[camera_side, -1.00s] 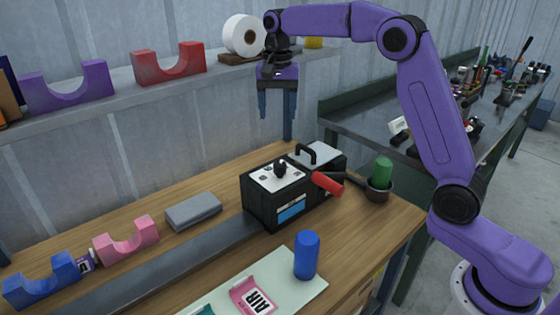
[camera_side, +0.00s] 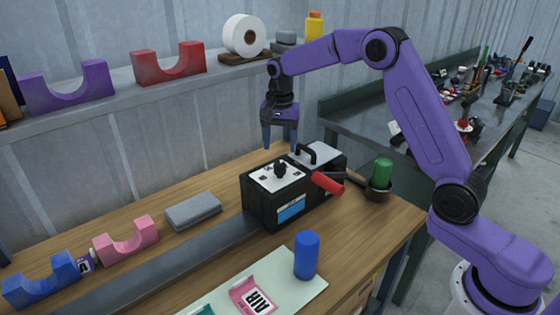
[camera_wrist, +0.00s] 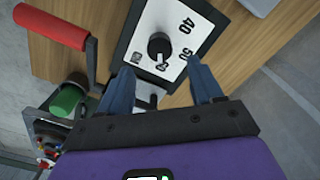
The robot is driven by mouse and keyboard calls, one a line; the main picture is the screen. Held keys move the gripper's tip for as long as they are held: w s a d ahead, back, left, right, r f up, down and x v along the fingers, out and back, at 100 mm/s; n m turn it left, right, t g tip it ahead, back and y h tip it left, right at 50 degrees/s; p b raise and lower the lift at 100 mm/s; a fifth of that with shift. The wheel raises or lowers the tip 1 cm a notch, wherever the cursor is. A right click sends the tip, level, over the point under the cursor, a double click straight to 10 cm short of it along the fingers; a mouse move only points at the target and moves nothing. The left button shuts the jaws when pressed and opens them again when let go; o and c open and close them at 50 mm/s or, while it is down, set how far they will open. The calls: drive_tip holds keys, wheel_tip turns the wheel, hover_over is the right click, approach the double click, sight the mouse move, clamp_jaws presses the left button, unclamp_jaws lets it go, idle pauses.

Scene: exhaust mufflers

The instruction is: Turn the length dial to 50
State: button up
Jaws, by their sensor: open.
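The length dial is a black knob (camera_wrist: 159,47) on a white plate on top of a black box. In the wrist view the plate shows 40 and 50 to the knob's right and another, partly hidden number below it. I cannot tell which number the knob points to. The knob also shows in the side view (camera_side: 281,170). My gripper (camera_side: 280,146) hangs fingers down just above and behind the knob, apart from it. In the wrist view my gripper (camera_wrist: 159,68) is open and empty, its fingers on either side below the knob.
A green cylinder (camera_side: 382,170) stands in a dark cup to the right. A blue cylinder (camera_side: 306,255) stands in front. A grey block (camera_side: 193,211) lies to the left.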

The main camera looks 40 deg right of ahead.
sight(280, 164)
drive_tip(key=shift+f, duration=3.2)
drive_tip(key=c, duration=1.1)
